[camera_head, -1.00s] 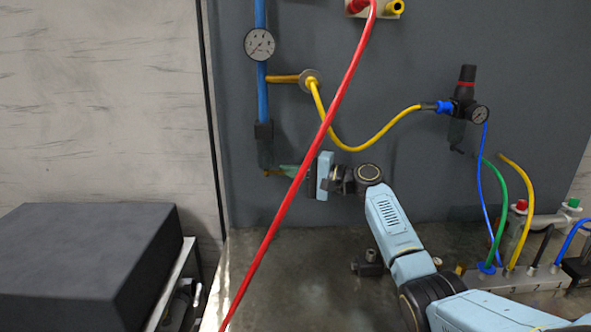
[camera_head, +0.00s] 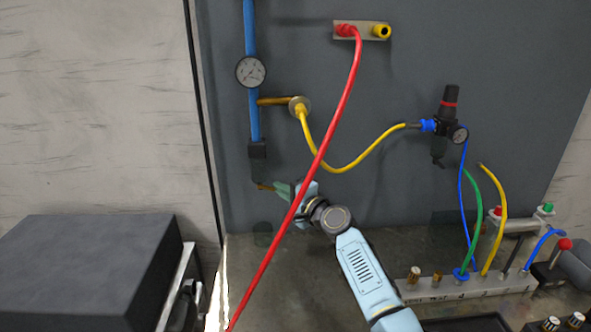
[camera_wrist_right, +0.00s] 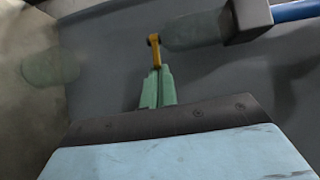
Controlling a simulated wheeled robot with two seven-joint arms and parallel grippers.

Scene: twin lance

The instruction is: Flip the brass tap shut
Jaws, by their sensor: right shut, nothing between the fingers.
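The brass tap lever (camera_head: 264,187) is a small yellow-brown bar at the lower end of the blue pipe, low on the grey panel. In the right wrist view the lever (camera_wrist_right: 155,52) points down from a pale green rounded body (camera_wrist_right: 192,31). My right gripper (camera_head: 282,190) reaches up and left to it. Its green fingers (camera_wrist_right: 158,88) are closed together and empty, with tips right at the lever's lower end. I cannot tell whether they touch. The red hose crosses in front of the gripper in the head view. My left gripper is not in view.
A red hose (camera_head: 330,130) hangs diagonally in front of the panel. A pressure gauge (camera_head: 251,72) and blue pipe (camera_head: 250,20) are above the tap. A yellow hose (camera_head: 350,166) runs to a regulator (camera_head: 449,115). A manifold (camera_head: 490,284) stands at right, a dark box (camera_head: 90,265) at left.

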